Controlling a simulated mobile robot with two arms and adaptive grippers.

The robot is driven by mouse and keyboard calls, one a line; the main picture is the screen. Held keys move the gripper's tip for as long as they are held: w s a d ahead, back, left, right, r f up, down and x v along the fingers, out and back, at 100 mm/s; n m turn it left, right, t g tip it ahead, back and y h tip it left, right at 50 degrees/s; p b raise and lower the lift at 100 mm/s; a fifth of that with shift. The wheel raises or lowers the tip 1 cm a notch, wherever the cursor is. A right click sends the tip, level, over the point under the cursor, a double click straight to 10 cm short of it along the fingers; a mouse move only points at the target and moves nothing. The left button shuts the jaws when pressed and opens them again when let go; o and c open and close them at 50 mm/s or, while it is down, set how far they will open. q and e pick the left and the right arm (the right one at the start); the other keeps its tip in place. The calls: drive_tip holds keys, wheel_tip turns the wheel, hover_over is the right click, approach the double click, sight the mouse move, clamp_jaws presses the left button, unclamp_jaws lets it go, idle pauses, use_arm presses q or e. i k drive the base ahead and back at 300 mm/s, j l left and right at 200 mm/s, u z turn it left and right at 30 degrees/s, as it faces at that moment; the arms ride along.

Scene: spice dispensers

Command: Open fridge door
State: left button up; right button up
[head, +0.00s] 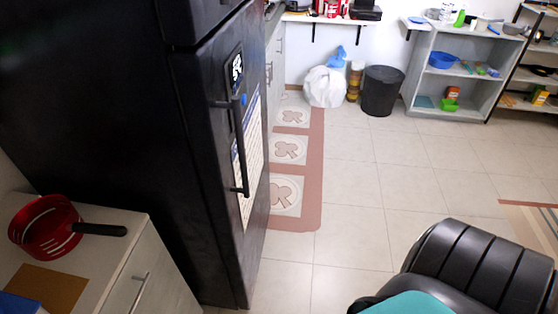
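A tall black fridge (110,110) fills the left of the head view. Its lower door (208,110) faces right, is seen at a steep angle and looks closed. A black vertical bar handle (239,145) stands out from the door. A paper sheet (246,175) and a small black-and-white label (237,69) are on the door. Part of an upper door (200,18) shows at the top edge. Neither of my grippers is in view, so I cannot see whether they are open or shut.
A counter (125,225) with a red strainer (47,228) stands left of the fridge. A black ribbed padded object (480,265), possibly a chair, is at the lower right. A black bin (381,92) and grey shelf (423,75) stand behind. Tiled floor (375,185) before the door is clear.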

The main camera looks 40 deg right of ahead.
sight(197, 71)
drive_tip(key=i+l+z, duration=0.1)
drive_tip(key=z, duration=0.25)
drive_tip(key=i+l+z, duration=0.1)
drive_tip(key=z, duration=0.3)
drive_tip(key=i+z, duration=0.2)
drive_tip(key=z, duration=0.15)
